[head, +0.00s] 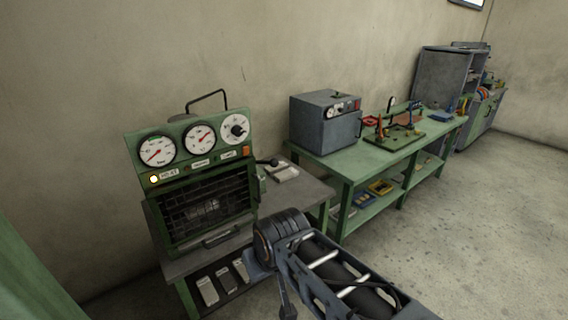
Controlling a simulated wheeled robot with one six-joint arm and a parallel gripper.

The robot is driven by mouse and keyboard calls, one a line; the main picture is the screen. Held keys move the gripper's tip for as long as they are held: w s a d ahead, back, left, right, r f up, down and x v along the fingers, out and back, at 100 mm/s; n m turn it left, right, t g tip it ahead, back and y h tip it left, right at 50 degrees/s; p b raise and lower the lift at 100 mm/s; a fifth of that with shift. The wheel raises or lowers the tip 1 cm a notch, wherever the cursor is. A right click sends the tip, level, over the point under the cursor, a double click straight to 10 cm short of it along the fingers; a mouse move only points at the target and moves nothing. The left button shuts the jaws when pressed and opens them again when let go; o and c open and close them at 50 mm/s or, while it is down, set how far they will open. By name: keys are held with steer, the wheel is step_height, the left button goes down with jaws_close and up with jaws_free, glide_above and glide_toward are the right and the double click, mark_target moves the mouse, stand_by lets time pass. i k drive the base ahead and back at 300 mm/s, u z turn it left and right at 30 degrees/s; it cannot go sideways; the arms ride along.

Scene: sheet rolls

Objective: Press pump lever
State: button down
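A green machine (200,178) with three round dials across its top stands on a bench at the left. A lever with a dark round knob (273,162) sticks out to the right from this machine's right side, beside the bench top. It looks like the pump lever, though no label on it can be read. The lever's lower part is small and partly hidden by the machine's body. My arm (325,268) reaches in from the bottom right, with a dark joint in front of the bench. My gripper does not show clearly in this view.
A grey box oven (326,122) and a fixture with red and blue parts (395,130) stand on the long green table (352,166) to the right. Open concrete floor (460,210) lies at right.

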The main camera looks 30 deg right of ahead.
mark_target(275, 162)
steer(key=k, duration=0.9)
steer(key=z, duration=0.35)
steer(key=i, duration=0.35)
steer(key=z, duration=0.6)
steer(key=i, duration=0.9)
steer(key=u, duration=0.7)
steer(key=i, duration=0.7)
steer(key=u, duration=0.75)
